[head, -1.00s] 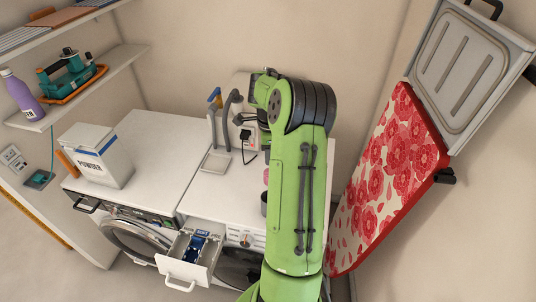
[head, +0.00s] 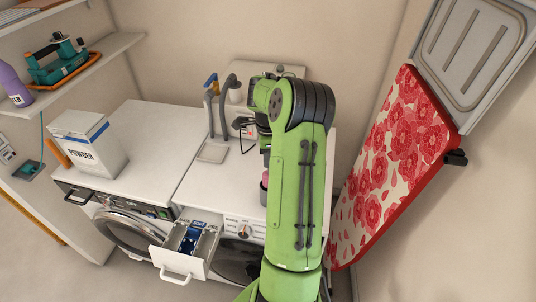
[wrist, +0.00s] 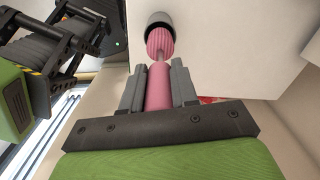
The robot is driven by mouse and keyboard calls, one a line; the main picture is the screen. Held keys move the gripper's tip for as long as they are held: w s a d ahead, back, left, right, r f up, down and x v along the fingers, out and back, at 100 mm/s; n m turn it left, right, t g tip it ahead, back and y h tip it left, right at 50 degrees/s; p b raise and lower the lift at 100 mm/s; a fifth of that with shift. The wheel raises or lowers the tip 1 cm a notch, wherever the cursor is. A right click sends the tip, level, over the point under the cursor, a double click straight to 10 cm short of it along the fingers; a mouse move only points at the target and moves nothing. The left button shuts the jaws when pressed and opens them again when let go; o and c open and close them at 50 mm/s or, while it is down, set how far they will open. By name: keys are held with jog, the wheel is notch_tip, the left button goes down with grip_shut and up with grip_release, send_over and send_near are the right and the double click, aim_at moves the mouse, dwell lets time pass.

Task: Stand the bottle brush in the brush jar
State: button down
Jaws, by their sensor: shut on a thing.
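The bottle brush has a pink handle (wrist: 158,88) and a ribbed pink head (wrist: 160,43). My gripper (wrist: 156,80) is shut on the handle, with one grey finger on each side. The brush head points away from my gripper and overlaps the mouth of the dark grey brush jar (wrist: 157,17). I cannot tell how deep the head sits in the jar. In the head view the jar (head: 263,196) stands on the white worktop, with a bit of pink brush (head: 265,180) at its top. My green arm hides the gripper there.
A white powder box (head: 88,145) stands on the left machine top. Behind the jar are grey hoses (head: 223,110) and a wall socket. An open detergent drawer (head: 187,250) juts out in front. A floral ironing board (head: 395,160) leans at right.

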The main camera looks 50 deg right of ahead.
jog(key=shift+f+b, duration=2.15)
jog(key=shift+f, duration=0.75)
jog(key=c, duration=0.8)
grip_release()
jog(key=shift+r, duration=0.1)
notch_tip(320, 180, up, 16)
jog(key=shift+f+p, duration=0.15)
jog(key=shift+p, duration=1.05)
